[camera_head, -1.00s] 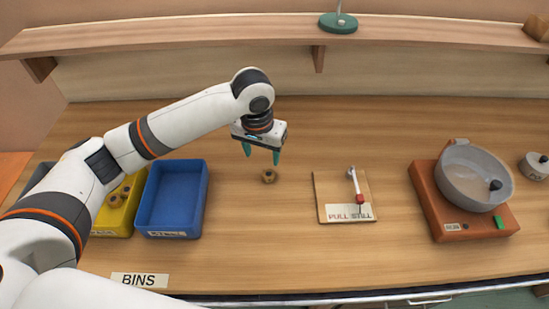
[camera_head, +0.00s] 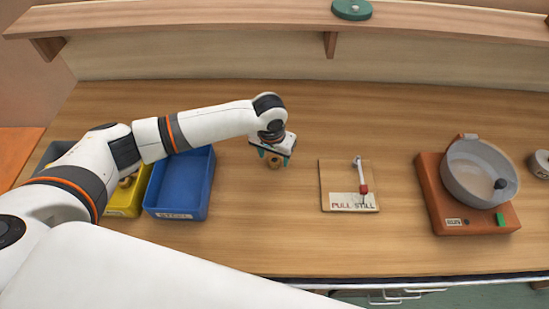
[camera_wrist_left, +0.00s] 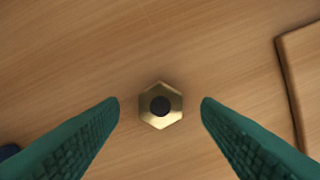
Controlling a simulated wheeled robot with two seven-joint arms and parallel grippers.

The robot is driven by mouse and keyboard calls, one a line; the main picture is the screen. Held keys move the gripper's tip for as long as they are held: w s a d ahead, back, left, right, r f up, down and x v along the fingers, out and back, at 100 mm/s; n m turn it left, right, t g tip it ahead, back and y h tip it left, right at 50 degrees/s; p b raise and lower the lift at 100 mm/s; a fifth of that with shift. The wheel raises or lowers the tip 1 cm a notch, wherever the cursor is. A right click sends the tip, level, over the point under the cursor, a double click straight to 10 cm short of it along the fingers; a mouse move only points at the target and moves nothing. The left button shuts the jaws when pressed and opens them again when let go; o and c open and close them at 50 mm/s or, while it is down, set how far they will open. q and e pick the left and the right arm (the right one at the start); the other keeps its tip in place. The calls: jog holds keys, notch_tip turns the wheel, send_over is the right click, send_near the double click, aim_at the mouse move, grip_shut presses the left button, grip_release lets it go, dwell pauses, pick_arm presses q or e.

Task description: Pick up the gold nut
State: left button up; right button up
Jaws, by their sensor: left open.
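The gold nut (camera_head: 275,163) lies flat on the wooden table, just under my left gripper (camera_head: 273,156). In the left wrist view the gold nut (camera_wrist_left: 148,112) is a hexagon with a dark round hole in its middle. My left gripper (camera_wrist_left: 160,108) is open there, with one green fingertip to each side of the nut and a gap on both sides. The fingers point down at the table and do not touch the nut. My right gripper is not in view.
A blue bin (camera_head: 207,185) stands left of the nut, with a yellow bin (camera_head: 116,211) beside it. A wooden board with a lever (camera_head: 333,180) lies to the right. An orange base (camera_head: 430,185) with a grey bowl (camera_head: 455,180) stands farther right. The table behind the nut is clear.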

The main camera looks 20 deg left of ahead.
aim_at(274, 160)
pick_arm(q)
jog(key=shift+w+f, duration=0.1)
jog(key=shift+f, duration=0.75)
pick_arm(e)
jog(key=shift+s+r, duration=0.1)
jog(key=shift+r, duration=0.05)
pick_arm(q)
jog(key=shift+c, duration=0.6)
